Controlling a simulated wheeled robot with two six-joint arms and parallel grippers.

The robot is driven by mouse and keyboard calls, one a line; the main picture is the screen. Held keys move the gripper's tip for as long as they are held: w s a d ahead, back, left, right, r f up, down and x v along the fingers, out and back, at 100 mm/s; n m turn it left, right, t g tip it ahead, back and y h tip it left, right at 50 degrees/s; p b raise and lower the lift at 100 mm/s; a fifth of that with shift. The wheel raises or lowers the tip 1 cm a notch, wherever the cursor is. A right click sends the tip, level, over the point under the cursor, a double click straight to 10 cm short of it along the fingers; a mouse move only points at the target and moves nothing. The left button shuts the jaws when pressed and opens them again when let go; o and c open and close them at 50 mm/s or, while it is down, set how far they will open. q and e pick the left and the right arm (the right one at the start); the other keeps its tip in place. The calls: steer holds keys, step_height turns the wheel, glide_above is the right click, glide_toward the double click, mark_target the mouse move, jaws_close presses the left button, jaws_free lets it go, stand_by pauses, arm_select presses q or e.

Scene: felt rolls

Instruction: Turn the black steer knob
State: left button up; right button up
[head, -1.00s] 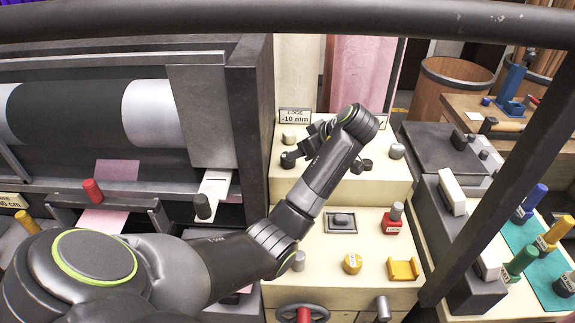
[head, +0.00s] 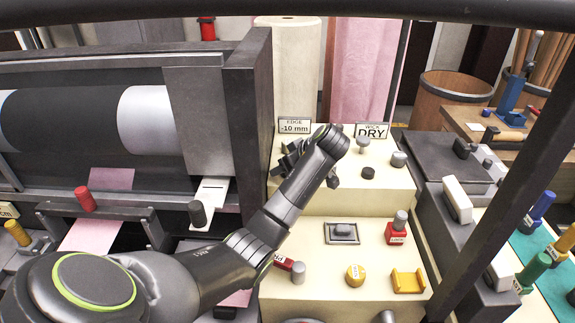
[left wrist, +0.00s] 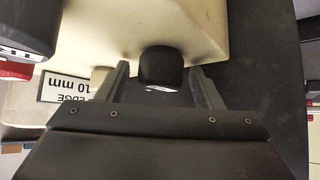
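A black round knob (left wrist: 160,66) with a small white mark stands out from the cream console (left wrist: 215,25) in the left wrist view. My left gripper (left wrist: 158,72) has one finger on each side of it, with a small gap showing on both sides. In the head view my left gripper (head: 286,163) is at the left end of the console's upper step (head: 385,190). There the gripper hides the knob, and no label for it is readable. My right gripper is not in view.
A dark knob (head: 368,173) and a grey knob (head: 398,159) sit right of my gripper. A dark machine frame (head: 248,110) rises close on the left.

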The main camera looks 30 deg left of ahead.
arm_select(q)
steer(key=c, duration=0.9)
steer(key=shift+r+m+p, duration=0.15)
steer(key=shift+m+p, duration=0.15)
steer(key=shift+p, duration=0.2)
steer(key=shift+c, duration=0.2)
steer(key=m+t+h+p, duration=0.1)
steer(key=m+t+p, duration=0.1)
steer(key=p, duration=0.1)
steer(key=shift+r+m, duration=0.1)
steer(key=shift+m, duration=0.2)
steer(key=m+t+h+p, duration=0.1)
steer(key=m+p, duration=0.1)
steer(key=shift+t+p, duration=0.3)
steer(key=shift+t, duration=0.1)
steer(key=shift+f+m+p, duration=0.2)
steer(key=shift+m+p, duration=0.2)
steer(key=shift+m, duration=0.1)
steer(key=shift+h, duration=0.3)
steer(key=o, duration=1)
steer(key=shift+c, duration=0.2)
